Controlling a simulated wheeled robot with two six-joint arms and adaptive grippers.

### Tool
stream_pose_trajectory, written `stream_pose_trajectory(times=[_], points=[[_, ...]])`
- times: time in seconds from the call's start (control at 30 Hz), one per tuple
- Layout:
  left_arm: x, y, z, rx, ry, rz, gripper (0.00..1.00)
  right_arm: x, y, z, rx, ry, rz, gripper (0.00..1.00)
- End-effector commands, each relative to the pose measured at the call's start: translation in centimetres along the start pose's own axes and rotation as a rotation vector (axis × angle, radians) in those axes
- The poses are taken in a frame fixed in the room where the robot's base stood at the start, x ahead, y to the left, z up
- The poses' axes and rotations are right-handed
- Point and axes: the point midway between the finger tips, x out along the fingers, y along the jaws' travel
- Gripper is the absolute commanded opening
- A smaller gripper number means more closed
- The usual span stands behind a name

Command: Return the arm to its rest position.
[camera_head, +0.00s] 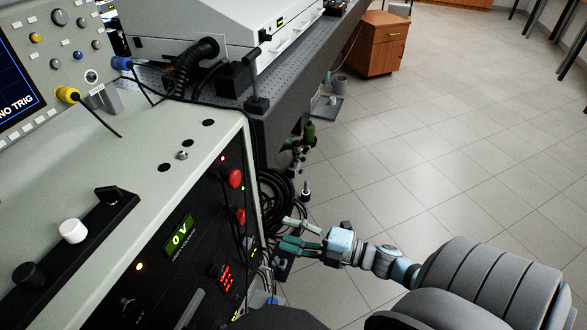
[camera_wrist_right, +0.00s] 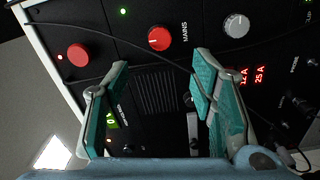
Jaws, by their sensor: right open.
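My right gripper (camera_head: 293,236) comes in from the lower right in the head view, with its fingers pointing left towards the black front panel (camera_head: 190,262) of the equipment rack. In the right wrist view my right gripper (camera_wrist_right: 152,95) is open, with its teal finger pads wide apart and nothing between them. The panel lies beyond the fingers in that view, with a red button (camera_wrist_right: 159,38) marked MAINS and another red button (camera_wrist_right: 77,56). I cannot tell whether the fingers touch the panel. My left gripper does not show.
The rack top carries a black strip with a white knob (camera_head: 73,231). An oscilloscope (camera_head: 45,65) stands at the upper left. Black cables (camera_head: 283,197) hang beside the rack. A dark optical table (camera_head: 290,105) runs behind. Open tiled floor (camera_head: 440,140) lies to the right, with a wooden cabinet (camera_head: 376,44) farther back.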

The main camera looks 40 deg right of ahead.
Motion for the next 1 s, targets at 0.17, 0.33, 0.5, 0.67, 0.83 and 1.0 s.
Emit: stream_pose_trajectory(times=[0.17, 0.33, 0.5, 0.67, 0.83, 1.0], points=[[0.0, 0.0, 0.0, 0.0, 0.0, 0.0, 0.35, -0.9, 0.0, 0.0, -0.001, -0.001, 0.001, 0.51], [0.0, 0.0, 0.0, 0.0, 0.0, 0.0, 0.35, -0.8, 0.0, 0.0, 0.0, -0.001, 0.001, 0.51], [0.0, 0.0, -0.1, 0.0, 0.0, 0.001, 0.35, -0.8, 0.0, 0.0, 0.0, -0.001, 0.001, 0.51], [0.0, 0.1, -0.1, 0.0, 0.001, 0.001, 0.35, -0.9, -0.4, 0.8, 0.054, -0.036, -0.018, 0.51], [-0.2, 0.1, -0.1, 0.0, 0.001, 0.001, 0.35, -5.0, -7.3, 7.8, 0.319, -0.375, -0.169, 0.51], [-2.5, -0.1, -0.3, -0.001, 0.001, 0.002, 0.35, -17.2, -20.6, 10.5, 0.789, -0.981, -0.343, 0.51]])
